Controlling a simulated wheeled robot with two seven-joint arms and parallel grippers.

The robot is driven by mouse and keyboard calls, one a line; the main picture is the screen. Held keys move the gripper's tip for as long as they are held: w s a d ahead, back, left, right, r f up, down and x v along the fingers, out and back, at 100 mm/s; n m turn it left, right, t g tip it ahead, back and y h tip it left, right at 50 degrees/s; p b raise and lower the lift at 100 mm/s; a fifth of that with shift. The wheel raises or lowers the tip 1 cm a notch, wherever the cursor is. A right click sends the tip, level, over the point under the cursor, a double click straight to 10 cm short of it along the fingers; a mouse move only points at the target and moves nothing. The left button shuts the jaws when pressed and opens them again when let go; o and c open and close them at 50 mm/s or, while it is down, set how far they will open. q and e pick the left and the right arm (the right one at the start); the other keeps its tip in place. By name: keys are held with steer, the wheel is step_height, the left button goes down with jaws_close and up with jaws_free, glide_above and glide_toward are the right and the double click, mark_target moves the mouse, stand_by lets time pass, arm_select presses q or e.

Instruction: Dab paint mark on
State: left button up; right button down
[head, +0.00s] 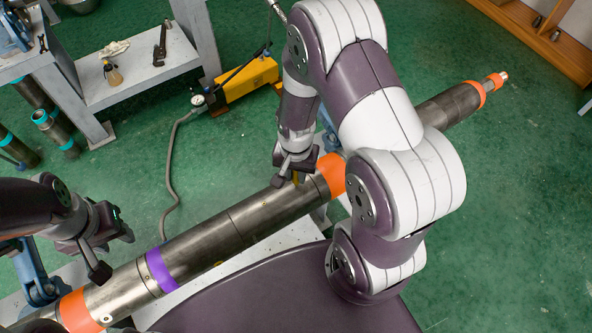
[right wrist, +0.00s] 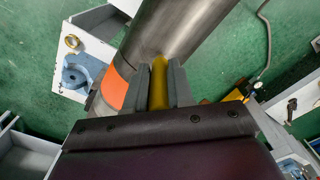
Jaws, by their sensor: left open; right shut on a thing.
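A long dark steel pipe (head: 245,218) runs diagonally across the head view, with orange bands (head: 331,174) and a purple band (head: 160,269). It also fills the top of the right wrist view (right wrist: 180,30). My right gripper (head: 294,178) is shut on a yellow paint marker (right wrist: 158,85), just above the pipe near the middle orange band. The marker's tip points at the pipe; I cannot tell if it touches. A small yellowish spot shows on the pipe nearer the purple band. My left gripper (head: 113,252) is open above the pipe, left of the purple band.
Blue vises (head: 35,278) stand under the pipe. A yellow pump (head: 250,79) with a gauge and hose sits on the green floor behind. A grey bench (head: 150,78) with a wrench and a bottle stands at upper left.

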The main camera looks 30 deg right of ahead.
steer(key=shift+w, duration=0.1)
steer(key=shift+f, duration=0.45)
stand_by(0.6)
steer(key=shift+r, duration=0.15)
stand_by(0.5)
steer(key=shift+r+p, duration=0.3)
steer(key=shift+p, duration=0.05)
step_height(320, 180, up, 6)
steer(key=p, duration=0.6)
steer(key=shift+r, duration=0.15)
